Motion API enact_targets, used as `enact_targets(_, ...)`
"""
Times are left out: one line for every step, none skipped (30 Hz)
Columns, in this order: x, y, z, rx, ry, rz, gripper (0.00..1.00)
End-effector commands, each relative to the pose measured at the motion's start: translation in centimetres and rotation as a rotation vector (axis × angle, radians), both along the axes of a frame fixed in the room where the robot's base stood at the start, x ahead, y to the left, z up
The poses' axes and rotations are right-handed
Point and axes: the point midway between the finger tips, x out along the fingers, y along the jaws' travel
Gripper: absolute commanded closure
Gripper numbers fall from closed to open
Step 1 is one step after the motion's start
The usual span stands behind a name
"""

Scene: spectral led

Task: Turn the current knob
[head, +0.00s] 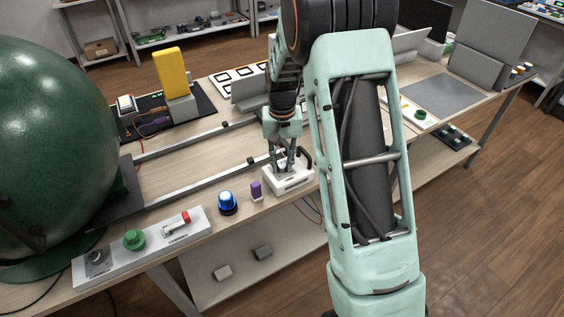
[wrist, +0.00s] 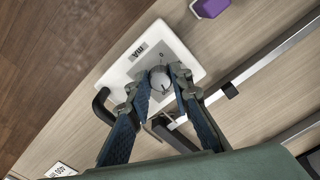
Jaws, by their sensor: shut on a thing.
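The current knob (wrist: 159,77) is a round grey knob on a grey plate, on top of a white box (wrist: 120,73) with an "mA" label. In the head view the white box (head: 289,183) stands near the front edge of the table, and my gripper hides the knob. My gripper (head: 281,166) points down over the box. In the wrist view its two fingers sit on either side of the knob and are closed on it. A black handle (wrist: 102,106) is at one side of the box.
A purple block (head: 256,190) and a blue beacon (head: 227,202) stand left of the box. A panel (head: 150,252) with a green button and red switch lies further left. A large green sphere (head: 50,140) fills the left side. Metal rails (head: 190,145) run behind the box.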

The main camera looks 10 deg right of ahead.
Motion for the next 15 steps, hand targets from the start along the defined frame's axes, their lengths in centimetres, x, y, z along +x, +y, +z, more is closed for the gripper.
enact_targets(0.06, -0.02, 0.07, 0.0, -0.002, -0.001, 1.0)
enact_targets(0.06, -0.02, 0.07, 0.0, -0.002, -0.001, 1.0)
enact_targets(0.06, -0.02, 0.07, 0.0, -0.002, -0.001, 0.79)
enact_targets(0.06, -0.02, 0.07, 0.0, -0.002, -0.001, 0.76)
enact_targets(0.06, -0.02, 0.07, 0.0, -0.002, -0.001, 0.73)
enact_targets(0.05, -0.02, 0.06, 0.0, -0.001, -0.001, 0.68)
enact_targets(0.05, -0.02, 0.06, 0.0, -0.001, -0.001, 0.65)
enact_targets(0.04, -0.01, 0.05, 0.0, -0.001, -0.001, 0.63)
enact_targets(0.04, -0.01, 0.05, 0.0, -0.001, -0.001, 0.63)
enact_targets(0.03, 0.0, 0.04, 0.0, -0.001, -0.001, 0.63)
enact_targets(0.03, 0.0, 0.04, 0.0, -0.001, -0.001, 0.63)
enact_targets(0.02, 0.0, 0.03, 0.0, -0.001, -0.002, 0.63)
enact_targets(0.02, 0.0, 0.03, 0.0, -0.001, -0.002, 0.63)
enact_targets(0.02, 0.0, 0.02, 0.0, 0.0, -0.002, 0.63)
enact_targets(0.02, 0.0, 0.04, 0.0, 0.0, -0.002, 0.63)
